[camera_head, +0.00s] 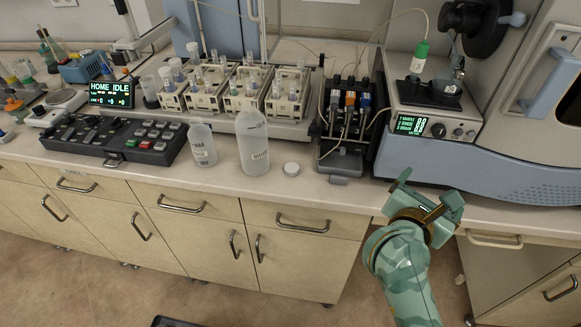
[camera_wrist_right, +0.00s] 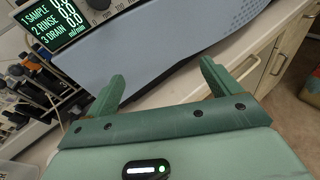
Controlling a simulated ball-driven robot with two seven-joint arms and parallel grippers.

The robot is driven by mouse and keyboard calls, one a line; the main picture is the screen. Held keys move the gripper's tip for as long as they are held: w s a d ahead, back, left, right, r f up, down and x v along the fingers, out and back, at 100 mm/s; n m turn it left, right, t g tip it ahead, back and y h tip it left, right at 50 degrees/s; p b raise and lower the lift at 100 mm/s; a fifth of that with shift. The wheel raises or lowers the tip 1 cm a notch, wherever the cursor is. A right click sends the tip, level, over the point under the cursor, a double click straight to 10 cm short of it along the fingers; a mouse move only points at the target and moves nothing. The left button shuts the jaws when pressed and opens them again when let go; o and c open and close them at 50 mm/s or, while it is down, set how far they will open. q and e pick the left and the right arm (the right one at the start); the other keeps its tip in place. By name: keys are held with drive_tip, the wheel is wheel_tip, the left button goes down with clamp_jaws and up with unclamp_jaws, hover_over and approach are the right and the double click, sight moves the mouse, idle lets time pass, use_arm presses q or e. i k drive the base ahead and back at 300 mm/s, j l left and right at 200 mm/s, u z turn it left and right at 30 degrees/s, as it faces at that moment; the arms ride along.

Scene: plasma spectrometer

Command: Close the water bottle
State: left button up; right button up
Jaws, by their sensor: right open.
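The water bottle (camera_head: 253,150) is a translucent white bottle with dark lettering, standing upright near the front of the bench. A round white cap (camera_head: 291,168) lies on the bench just right of its base. The bottle's neck is small in view and I see no cap on it. My right gripper (camera_head: 428,192) is open and empty at the bench's front edge, well to the right of the bottle and cap. Its two green fingers stand apart in the right wrist view (camera_wrist_right: 226,72), with no bottle or cap between them. My left gripper is out of view.
A smaller labelled bottle (camera_head: 202,146) stands left of the water bottle. A black pump unit (camera_head: 346,125) stands between the cap and my right gripper. The blue-grey spectrometer (camera_head: 500,165) rises behind the gripper. Racks of vials (camera_head: 245,90) stand behind the bottles.

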sight(249, 123)
drive_tip(key=k+j+u, duration=0.15)
drive_tip(key=j+u, duration=0.2)
drive_tip(key=k+j+u, duration=0.15)
drive_tip(key=j+u, duration=0.25)
drive_tip(key=l, duration=0.1)
